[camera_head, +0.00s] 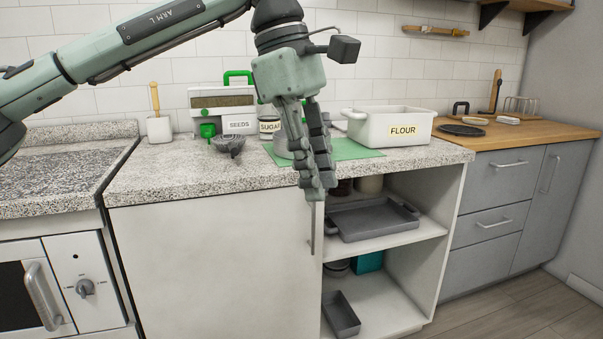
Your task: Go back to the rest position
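My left gripper (317,190) hangs from the arm coming in from the left. Its dark fingers point down in front of the counter's front edge, above the open shelves. The two fingers show close side by side from this angle, so I cannot tell whether they are open or shut. I see nothing held between them. The fingers hide part of the green mat (357,149) and of a grey item on it. My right gripper is not in view.
Below, a grey tray (372,220) lies on the shelf. A stove (45,190) is at left.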

